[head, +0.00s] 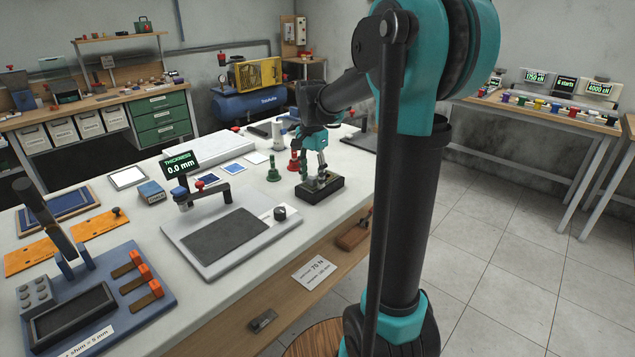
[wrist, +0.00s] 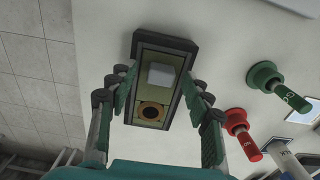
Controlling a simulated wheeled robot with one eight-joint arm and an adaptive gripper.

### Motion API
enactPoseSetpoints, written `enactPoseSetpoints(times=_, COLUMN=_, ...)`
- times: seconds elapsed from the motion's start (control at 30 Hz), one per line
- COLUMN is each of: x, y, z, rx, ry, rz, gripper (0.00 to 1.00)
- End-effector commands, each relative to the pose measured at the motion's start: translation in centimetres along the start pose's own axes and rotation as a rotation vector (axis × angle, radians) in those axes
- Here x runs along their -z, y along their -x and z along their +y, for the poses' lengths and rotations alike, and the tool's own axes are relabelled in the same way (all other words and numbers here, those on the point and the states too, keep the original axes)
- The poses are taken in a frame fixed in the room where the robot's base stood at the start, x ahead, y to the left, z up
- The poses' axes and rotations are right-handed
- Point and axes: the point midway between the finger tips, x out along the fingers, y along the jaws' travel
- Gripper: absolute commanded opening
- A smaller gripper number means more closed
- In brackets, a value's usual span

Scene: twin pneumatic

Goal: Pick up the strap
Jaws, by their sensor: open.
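My gripper (head: 318,177) is open over a small dark tray (head: 331,190) near the right edge of the white table (head: 285,215). In the wrist view its fingers (wrist: 158,82) stand on either side of the tray (wrist: 165,38), apart from each other. Inside the tray lies an olive-tan strip (wrist: 149,52) with a pale block (wrist: 161,76) and a dark ring with an orange centre (wrist: 152,111). I cannot tell for sure which thing is the strap. The fingers partly hide the tray in the head view.
A green stamp-like piece (head: 273,170) and a red one (head: 294,162) stand close left of the tray. A thickness gauge plate (head: 228,235) lies nearer, and a blue fixture (head: 150,285) stands at the front left. Grey tiled floor is open to the right.

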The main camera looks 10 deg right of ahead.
Motion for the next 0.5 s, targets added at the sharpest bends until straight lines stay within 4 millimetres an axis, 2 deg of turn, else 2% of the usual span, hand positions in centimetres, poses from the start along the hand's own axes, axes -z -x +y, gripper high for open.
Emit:
enactPoseSetpoints(times=0.1, x=0.01, y=0.03, z=0.0, rx=0.0, ry=0.0, rz=0.0, gripper=0.5)
enactPoseSetpoints(times=0.5, x=0.0, y=0.05, z=0.0, rx=0.0, ry=0.0, rz=0.0, gripper=0.0)
